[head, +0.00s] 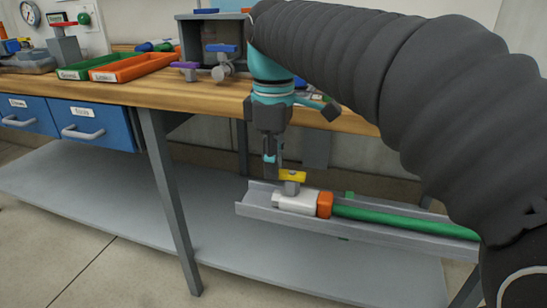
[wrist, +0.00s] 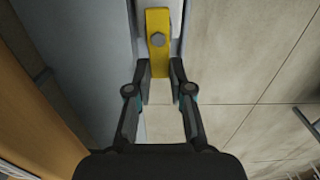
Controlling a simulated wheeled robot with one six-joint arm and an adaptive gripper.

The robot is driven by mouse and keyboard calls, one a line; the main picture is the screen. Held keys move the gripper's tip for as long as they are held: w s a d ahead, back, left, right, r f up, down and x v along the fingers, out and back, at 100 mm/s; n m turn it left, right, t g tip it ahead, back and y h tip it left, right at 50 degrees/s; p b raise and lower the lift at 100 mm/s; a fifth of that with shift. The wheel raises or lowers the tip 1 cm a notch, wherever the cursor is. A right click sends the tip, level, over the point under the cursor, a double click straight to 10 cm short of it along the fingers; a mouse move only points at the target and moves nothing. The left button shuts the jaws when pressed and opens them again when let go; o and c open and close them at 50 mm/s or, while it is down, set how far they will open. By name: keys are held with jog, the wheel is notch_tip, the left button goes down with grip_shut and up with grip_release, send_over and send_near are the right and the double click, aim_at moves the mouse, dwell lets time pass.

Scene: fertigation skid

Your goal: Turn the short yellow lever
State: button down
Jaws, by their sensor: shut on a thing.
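The short yellow lever (head: 292,176) sits on top of a white valve body (head: 296,202) with an orange collar (head: 324,205), lying in a grey channel below the bench top. My gripper (head: 270,170) points down at the lever's left end in the head view. In the wrist view, the lever (wrist: 157,22) has a grey bolt head in its upper part and runs down between the fingertips. My gripper (wrist: 160,70) is shut on the lever's near end. The fingers partly hide that end.
A green pipe (head: 400,218) runs right from the valve along the grey channel (head: 258,212). The wooden bench top (head: 130,91) is close to my arm. A green tray, an orange tray (head: 133,68) and valves with blue and purple levers stand on it. Blue drawers (head: 88,125) hang below.

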jog(key=s+n+p, duration=0.1)
jog(key=n+p, duration=0.1)
jog(key=n, duration=0.2)
jog(key=s+n+p, duration=0.1)
jog(key=n+p, duration=0.1)
jog(key=n, duration=0.3)
jog(key=s+d+n+p, duration=0.1)
jog(key=n+p, duration=0.1)
jog(key=n, duration=0.2)
jog(key=shift+s+d+n, duration=0.1)
jog(key=shift+s+n, duration=0.2)
jog(key=shift+s, duration=0.1)
jog(key=shift+s+d+n+p, duration=0.15)
jog(key=shift+d+n+p, duration=0.1)
jog(key=shift+n, duration=0.65)
jog(key=shift+s+d+n+p, duration=0.1)
jog(key=shift+d+n+p, duration=0.1)
jog(key=shift+n, duration=0.7)
jog(key=c, duration=1)
grip_release()
jog(key=shift+c, duration=0.2)
